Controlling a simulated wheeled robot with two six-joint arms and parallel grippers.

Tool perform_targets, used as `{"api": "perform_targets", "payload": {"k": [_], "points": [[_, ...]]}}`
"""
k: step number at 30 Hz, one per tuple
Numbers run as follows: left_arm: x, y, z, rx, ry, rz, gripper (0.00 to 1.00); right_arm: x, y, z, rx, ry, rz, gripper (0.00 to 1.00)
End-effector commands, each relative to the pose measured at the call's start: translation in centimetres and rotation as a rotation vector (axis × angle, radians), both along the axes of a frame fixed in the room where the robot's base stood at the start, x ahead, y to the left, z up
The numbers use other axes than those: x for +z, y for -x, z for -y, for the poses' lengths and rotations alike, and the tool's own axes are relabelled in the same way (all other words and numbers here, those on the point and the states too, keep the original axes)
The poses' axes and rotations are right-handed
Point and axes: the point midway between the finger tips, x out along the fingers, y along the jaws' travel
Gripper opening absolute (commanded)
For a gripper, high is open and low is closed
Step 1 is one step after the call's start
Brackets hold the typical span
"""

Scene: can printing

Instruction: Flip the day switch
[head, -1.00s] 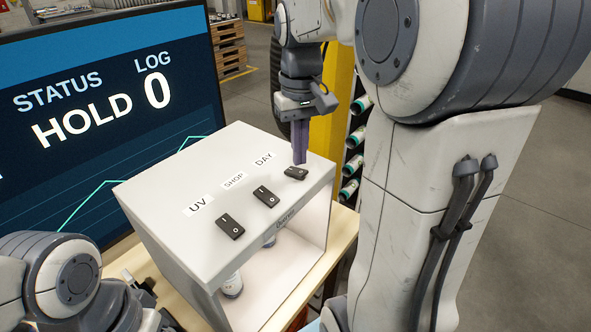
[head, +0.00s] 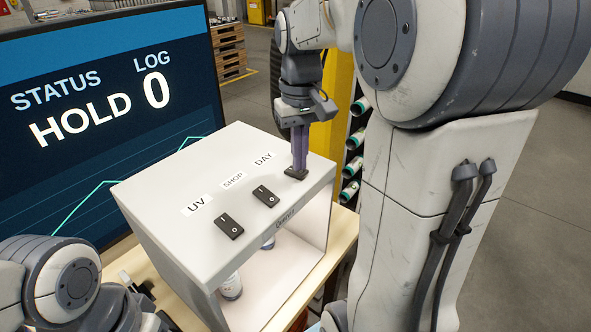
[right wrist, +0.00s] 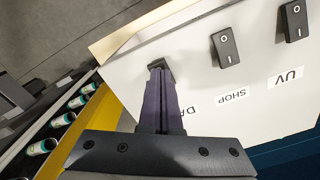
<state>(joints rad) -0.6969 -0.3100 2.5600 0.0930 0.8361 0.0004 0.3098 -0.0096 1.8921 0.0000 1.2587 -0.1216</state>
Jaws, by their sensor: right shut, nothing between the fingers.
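The day switch (head: 296,173) is a small black rocker on top of the white box (head: 195,230), next to the DAY label (head: 264,159). My right gripper (head: 299,167) points down at it, shut and empty, with its purple fingertips at or on the rocker. The fingers partly hide the switch. In the right wrist view the shut fingers (right wrist: 160,80) reach to the day switch (right wrist: 161,67) and cover part of it. I cannot tell which way the rocker is tilted. My left arm shows at the lower left, but its gripper is not clearly visible.
The SHOP switch (head: 266,196) and UV switch (head: 230,227) sit in a row on the same box. Cans (head: 231,286) stand inside its open front. A large screen (head: 100,120) reads HOLD and LOG 0.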

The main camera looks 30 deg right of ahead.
Motion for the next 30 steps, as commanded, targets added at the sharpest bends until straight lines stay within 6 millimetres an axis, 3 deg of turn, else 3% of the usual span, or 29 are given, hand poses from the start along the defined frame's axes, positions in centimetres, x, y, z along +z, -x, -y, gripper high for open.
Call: {"api": "perform_targets", "payload": {"k": [20,30], "points": [[-0.7,0.0,0.0,0.001,0.0,0.0,0.5,-1.0,0.0,0.0,0.0,0.0,-0.001,0.0],[1.4,0.0,0.0,0.0,0.0,0.0,0.5,1.2,0.0,0.0,0.0,0.0,-0.001,0.0]]}}
